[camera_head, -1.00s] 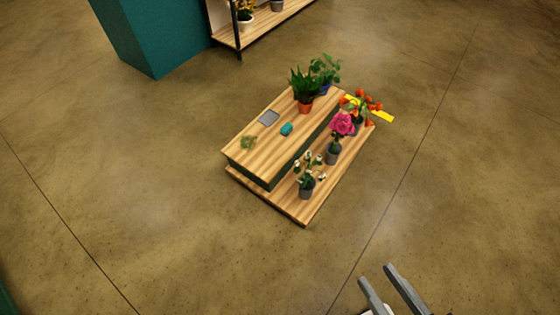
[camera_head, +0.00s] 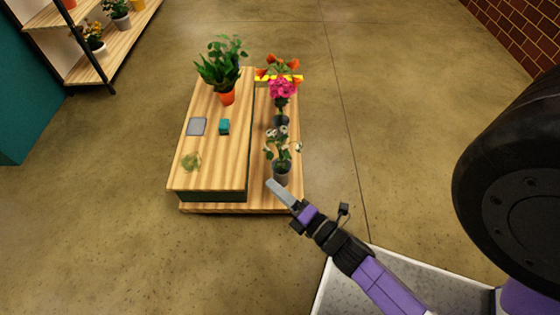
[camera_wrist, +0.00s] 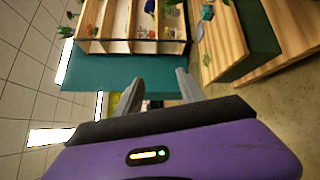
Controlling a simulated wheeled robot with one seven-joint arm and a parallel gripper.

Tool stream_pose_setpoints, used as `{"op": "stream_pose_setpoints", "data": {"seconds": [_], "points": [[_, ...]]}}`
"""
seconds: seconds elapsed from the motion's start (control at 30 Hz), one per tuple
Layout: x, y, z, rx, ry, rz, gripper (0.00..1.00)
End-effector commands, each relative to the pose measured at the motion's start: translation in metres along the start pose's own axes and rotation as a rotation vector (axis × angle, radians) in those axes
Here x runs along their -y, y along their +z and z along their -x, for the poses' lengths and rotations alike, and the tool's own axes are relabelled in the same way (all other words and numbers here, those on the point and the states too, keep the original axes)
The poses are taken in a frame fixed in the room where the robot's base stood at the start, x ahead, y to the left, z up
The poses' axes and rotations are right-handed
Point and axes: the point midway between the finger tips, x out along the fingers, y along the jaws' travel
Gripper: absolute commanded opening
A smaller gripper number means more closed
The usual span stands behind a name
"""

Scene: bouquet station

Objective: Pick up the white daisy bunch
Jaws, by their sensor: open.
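The white daisy bunch (camera_head: 279,150) stands upright in a grey pot (camera_head: 281,175) at the near end of the low wooden step, in the head view. My gripper (camera_head: 272,185) is just to the near left of the pot in that picture. Its fingers overlap the step's near end, and I cannot tell the gap in depth. In the wrist view, my gripper (camera_wrist: 156,85) has its two fingers spread with nothing between them. The daisies do not show there.
A pink flower (camera_head: 282,89) and orange flowers (camera_head: 280,66) stand behind the daisies. The raised wooden bench (camera_head: 214,155) on the left holds a leafy plant in an orange pot (camera_head: 227,96), a teal block (camera_head: 224,127) and a grey plate (camera_head: 196,126).

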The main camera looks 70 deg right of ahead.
Motion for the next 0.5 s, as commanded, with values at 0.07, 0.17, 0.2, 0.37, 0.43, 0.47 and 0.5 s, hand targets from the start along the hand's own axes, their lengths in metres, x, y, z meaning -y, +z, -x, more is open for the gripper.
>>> {"op": "stream_pose_setpoints", "data": {"seconds": [0.07,0.17,0.2,0.37,0.43,0.47,0.5], "points": [[0.059,0.013,-0.028,0.052,0.001,0.205,0.46],[0.109,0.033,-0.056,0.098,-0.014,0.469,0.46],[0.129,0.042,-0.066,0.115,-0.025,0.571,0.46],[0.194,0.083,-0.099,0.162,-0.079,0.936,0.46],[0.214,0.098,-0.109,0.172,-0.101,1.061,0.46],[0.221,0.103,-0.112,0.174,-0.111,1.106,0.46],[0.229,0.11,-0.116,0.177,-0.121,1.158,0.46]]}}
